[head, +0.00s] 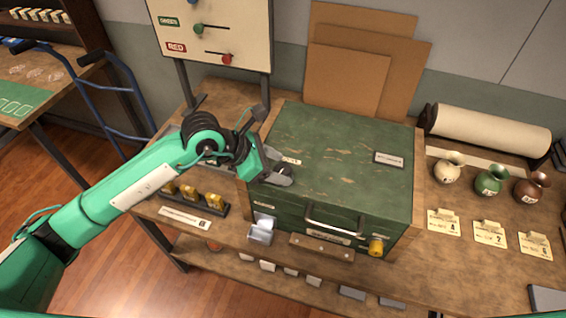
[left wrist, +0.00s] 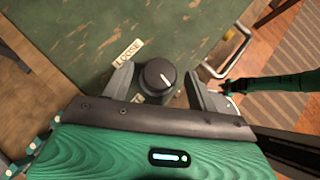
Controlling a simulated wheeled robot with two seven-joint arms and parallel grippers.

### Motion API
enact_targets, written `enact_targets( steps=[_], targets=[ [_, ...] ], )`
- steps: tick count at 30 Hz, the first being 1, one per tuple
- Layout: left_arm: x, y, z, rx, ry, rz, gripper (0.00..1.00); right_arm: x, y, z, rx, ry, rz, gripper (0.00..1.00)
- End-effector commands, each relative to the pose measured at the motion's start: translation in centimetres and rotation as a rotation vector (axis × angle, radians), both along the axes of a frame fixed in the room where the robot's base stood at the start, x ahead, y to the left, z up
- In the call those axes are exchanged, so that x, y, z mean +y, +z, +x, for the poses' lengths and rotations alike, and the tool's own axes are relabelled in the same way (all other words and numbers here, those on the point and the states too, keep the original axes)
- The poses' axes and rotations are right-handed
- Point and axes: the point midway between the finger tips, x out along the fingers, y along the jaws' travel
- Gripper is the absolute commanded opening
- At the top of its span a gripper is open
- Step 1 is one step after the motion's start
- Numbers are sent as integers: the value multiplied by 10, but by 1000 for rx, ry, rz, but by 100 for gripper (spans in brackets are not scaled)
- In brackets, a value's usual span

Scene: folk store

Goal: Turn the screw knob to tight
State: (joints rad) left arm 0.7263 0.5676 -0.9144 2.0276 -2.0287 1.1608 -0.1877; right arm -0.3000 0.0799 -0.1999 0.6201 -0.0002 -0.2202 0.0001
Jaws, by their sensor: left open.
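The screw knob (left wrist: 157,75) is a round black knob with a white pointer line, on the worn green top of the chest (head: 345,150). In the left wrist view the pointer line points to the lower right, away from the LOOSE label (left wrist: 127,53). A second label is mostly hidden by my gripper. My left gripper (head: 281,176) is open, low over the chest's near left corner. In the left wrist view its fingers (left wrist: 150,92) stand on either side of the knob, with gaps showing. In the head view the gripper hides the knob.
The chest front has a metal handle (head: 335,219) and a yellow knob (head: 376,247). Small jugs (head: 488,181) and a paper roll (head: 490,129) stand to the right. A lever board (head: 215,30) rises behind left. My other arm shows small in the left wrist view (left wrist: 285,83).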

Motion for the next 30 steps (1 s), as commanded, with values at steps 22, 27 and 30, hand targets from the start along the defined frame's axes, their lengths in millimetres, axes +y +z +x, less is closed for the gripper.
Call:
enact_targets(
  steps=[22, 27, 30],
  targets=[
    [-15, -17, 5, 0, 1, 1, 18, 1, 7, 0, 0, -1, 1, 36],
    [-15, -17, 5, 0, -2, 1, 14, 1, 6, 0, 0, -1, 1, 36],
    [-15, -18, 5, 0, -16, 1, 14, 1, 2, 0, 0, -1, 1, 36]
  ],
)
